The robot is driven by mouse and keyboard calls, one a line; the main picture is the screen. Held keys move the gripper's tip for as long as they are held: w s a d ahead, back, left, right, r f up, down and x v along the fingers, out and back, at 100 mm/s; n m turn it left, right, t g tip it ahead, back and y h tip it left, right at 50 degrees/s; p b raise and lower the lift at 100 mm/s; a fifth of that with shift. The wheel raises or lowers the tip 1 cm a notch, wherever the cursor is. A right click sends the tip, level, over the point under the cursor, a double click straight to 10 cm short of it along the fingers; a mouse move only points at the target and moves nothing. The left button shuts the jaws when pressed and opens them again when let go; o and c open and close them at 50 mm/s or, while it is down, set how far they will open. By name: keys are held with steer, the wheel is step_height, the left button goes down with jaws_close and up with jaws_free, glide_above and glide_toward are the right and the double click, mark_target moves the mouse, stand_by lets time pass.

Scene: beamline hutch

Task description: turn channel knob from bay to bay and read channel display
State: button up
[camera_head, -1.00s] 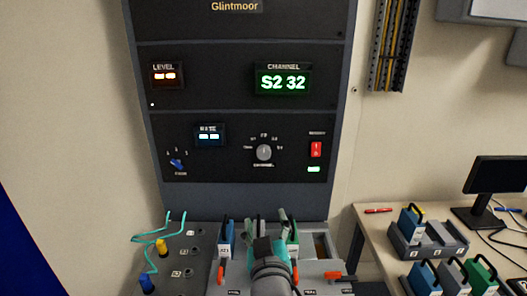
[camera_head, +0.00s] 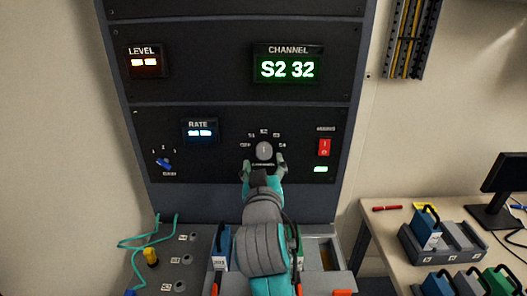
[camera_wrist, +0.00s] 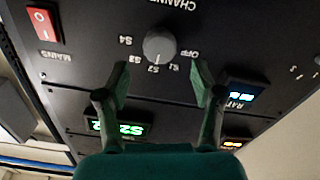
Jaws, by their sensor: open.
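The channel knob (camera_head: 264,150) is a round grey knob on the black panel, with position labels around its upper side. It also shows in the wrist view (camera_wrist: 159,46), where the labels run from OFF to S4. My gripper (camera_head: 264,165) is open just below the knob in the head view. In the wrist view my open fingers (camera_wrist: 158,80) point toward the panel, either side of the knob's line, with no visible contact.
A red mains switch (camera_head: 324,147) is right of the knob. A rate display (camera_head: 200,131) and a small blue knob (camera_head: 163,163) are to the left. A level display (camera_head: 146,61) is above. Below, a console holds blue and green handled blocks, cables and plugs. A side table (camera_head: 380,225) stands right.

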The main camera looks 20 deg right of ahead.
mark_target(265, 153)
steer(key=x, duration=0.6)
steer(key=c, duration=1.1)
steer(key=shift+c, duration=0.2)
steer(key=shift+m, duration=0.4)
steer(key=m, duration=0.3)
steer(key=shift+s+d+m, duration=0.1)
steer(key=shift+m, duration=1.9)
